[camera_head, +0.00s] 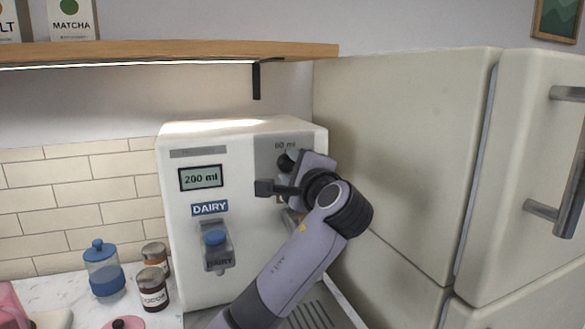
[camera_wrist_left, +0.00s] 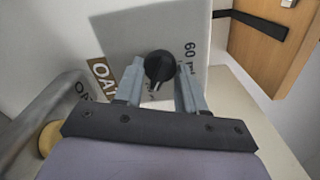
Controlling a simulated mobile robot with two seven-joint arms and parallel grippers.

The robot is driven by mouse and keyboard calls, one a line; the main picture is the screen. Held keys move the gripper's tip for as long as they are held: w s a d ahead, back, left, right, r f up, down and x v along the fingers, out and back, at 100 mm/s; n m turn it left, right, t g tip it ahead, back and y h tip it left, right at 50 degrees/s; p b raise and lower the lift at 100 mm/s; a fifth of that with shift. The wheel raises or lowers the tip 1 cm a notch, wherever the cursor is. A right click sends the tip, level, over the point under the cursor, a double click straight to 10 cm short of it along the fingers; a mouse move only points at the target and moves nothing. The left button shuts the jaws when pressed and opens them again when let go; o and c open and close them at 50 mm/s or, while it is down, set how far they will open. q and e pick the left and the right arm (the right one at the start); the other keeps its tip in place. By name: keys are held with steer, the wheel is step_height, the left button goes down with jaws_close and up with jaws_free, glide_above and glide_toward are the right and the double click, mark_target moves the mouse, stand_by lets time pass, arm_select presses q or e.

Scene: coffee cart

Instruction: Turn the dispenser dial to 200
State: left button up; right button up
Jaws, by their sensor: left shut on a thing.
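The white dispenser (camera_head: 215,275) stands on the counter, and its display (camera_head: 201,178) reads 200 ml. The black dial (camera_head: 286,163) is on the grey panel at its upper right, below a printed "60 ml" mark; it also shows in the left wrist view (camera_wrist_left: 158,66). My left gripper (camera_wrist_left: 160,76) is shut on the dial, one finger on each side of it. In the head view the left gripper (camera_head: 291,170) and wrist cover part of the dial and panel. In the wrist view the dial's pointer end faces down between the fingers. My right gripper is not in view.
A wooden shelf (camera_head: 180,55) hangs above the dispenser. A large cream fridge (camera_head: 400,140) stands close on the right. A blue-lidded jar (camera_head: 104,272) and small brown jars (camera_head: 153,290) stand to the left. A DAIRY spout (camera_head: 216,245) is on the dispenser's front.

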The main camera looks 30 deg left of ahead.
arm_select(q)
steer(key=o, duration=1.1)
steer(key=shift+c, duration=0.2)
steer(key=b+v, duration=0.1)
steer(key=v, duration=0.5)
steer(key=shift+s+d+f+b, duration=0.1)
steer(key=shift+s+d+b, duration=0.05)
steer(key=shift+d+b, duration=0.15)
steer(key=shift+s+d, duration=0.2)
steer(key=shift+s, duration=0.05)
